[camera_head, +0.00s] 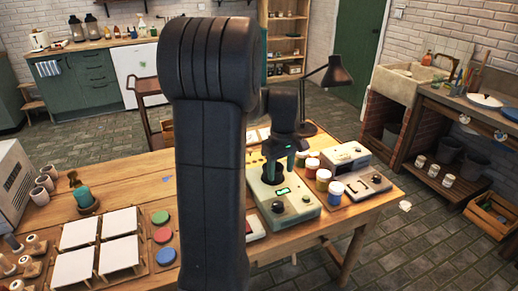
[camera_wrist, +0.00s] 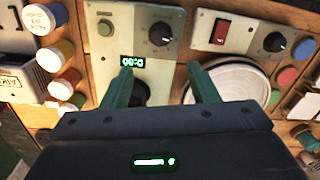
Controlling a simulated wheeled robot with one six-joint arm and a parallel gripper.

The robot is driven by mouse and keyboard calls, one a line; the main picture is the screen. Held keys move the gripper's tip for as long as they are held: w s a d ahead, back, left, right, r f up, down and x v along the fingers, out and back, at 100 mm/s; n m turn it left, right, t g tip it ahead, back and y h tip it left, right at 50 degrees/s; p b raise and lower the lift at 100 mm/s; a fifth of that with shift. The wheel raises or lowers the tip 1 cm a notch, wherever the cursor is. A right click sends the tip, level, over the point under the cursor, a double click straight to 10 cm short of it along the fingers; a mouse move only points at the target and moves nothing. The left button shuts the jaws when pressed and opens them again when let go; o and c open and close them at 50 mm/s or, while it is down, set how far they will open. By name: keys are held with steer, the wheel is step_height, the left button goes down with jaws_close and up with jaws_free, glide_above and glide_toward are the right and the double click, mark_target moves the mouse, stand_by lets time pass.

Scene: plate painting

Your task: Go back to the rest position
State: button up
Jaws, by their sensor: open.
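My gripper (camera_head: 293,166) is open over the grey device with a dial, a green display and a dark round top (camera_head: 290,204). In the wrist view my two green fingers (camera_wrist: 162,72) stand apart with nothing held between them. The same device's panel and display (camera_wrist: 132,62) lie beyond the fingertips, and its dark top is partly hidden by my gripper. I cannot tell the exact height of the fingers above it.
Paint jars (camera_head: 323,180) and another grey device (camera_head: 348,158) stand to the right. In the wrist view a white round plate (camera_wrist: 240,82) sits by a red-switch panel (camera_wrist: 221,34). White square tiles (camera_head: 75,267) and colored discs (camera_head: 163,236) lie left. A black lamp (camera_head: 335,74) stands behind.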

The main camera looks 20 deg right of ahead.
mark_target(278, 204)
step_height(278, 204, down, 14)
steer(key=shift+r, duration=0.1)
stand_by(0.4)
steer(key=shift+r, duration=0.1)
